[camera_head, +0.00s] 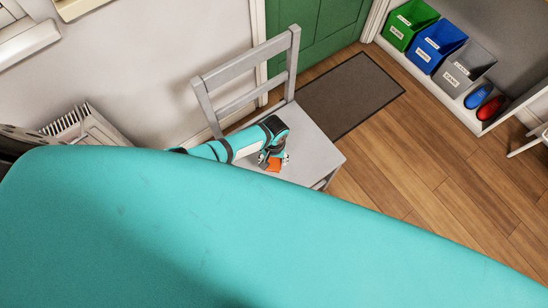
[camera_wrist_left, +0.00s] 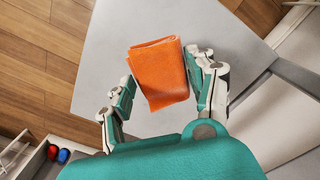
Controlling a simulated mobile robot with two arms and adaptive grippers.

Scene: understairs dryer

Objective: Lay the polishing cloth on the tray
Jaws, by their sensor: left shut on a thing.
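The polishing cloth is a folded orange piece (camera_wrist_left: 158,72), seen between the two fingers of my left gripper (camera_wrist_left: 161,68) in the left wrist view. In the head view only a small orange bit of the cloth (camera_head: 273,166) shows under my left gripper (camera_head: 272,159). The left gripper is shut on the cloth, over the grey seat of a chair (camera_head: 313,136). I cannot tell whether the cloth touches the seat. No tray is visible in either view. My right gripper is not in view.
The chair's backrest (camera_head: 246,64) rises behind the gripper. A dark mat (camera_head: 350,92) lies by the green door (camera_head: 318,28). Green, blue and grey bins (camera_head: 440,45) and shoes stand at the right. The wooden floor (camera_head: 420,155) is clear. The head view's lower half is blocked.

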